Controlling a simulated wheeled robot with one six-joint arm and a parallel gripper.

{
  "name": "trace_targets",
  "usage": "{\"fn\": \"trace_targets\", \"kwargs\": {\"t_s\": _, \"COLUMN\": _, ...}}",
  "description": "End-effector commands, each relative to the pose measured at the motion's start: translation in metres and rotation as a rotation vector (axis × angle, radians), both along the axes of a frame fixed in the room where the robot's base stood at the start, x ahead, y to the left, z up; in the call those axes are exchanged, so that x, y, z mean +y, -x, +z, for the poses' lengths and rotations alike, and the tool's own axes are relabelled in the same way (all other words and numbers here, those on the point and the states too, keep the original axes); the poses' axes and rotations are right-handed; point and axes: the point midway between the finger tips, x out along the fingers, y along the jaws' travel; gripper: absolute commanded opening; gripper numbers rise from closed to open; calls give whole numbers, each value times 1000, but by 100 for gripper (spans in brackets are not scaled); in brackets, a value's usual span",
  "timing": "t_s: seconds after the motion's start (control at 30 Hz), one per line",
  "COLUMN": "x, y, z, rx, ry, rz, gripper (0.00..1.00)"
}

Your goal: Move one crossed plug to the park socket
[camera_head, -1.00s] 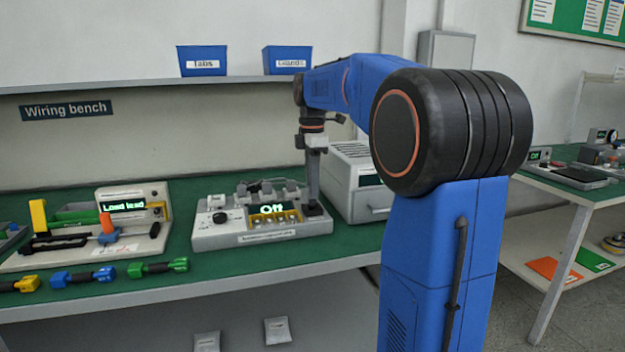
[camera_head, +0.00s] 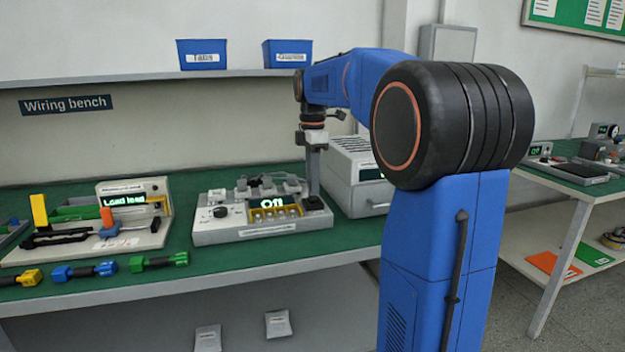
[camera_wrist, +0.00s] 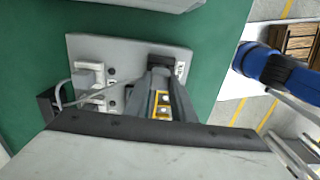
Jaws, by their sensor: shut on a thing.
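The hub motor test unit (camera_head: 215,238) is a low grey box with a knob and a screen reading "Off". It also shows from above in the wrist view (camera_wrist: 95,45). Pale plugs (camera_head: 292,185) stand in a row along its back; in the wrist view, light plugs (camera_wrist: 88,78) with grey leads sit at the left. My gripper (camera_head: 314,200) points down at the unit's right end. In the wrist view my gripper (camera_wrist: 160,72) is shut at a black block (camera_wrist: 161,61) beside a small label. A lead runs to the fingers; the plug they hold is mostly hidden.
A grey vented cabinet (camera_head: 352,175) stands close to the right of the unit. At the left is a board (camera_head: 140,240) reading "Load lead", with yellow, blue and green tools in front. A shelf with blue bins (camera_head: 202,55) is above. Bare green bench lies before the unit.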

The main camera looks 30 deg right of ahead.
Motion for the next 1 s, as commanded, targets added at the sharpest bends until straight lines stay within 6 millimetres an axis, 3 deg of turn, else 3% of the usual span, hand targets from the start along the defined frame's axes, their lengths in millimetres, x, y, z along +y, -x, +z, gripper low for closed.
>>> {"fn": "trace_targets", "kwargs": {"t_s": 1.0, "x": 0, "y": 0, "z": -10, "rx": 0, "ry": 0, "rz": 0, "gripper": 1}}
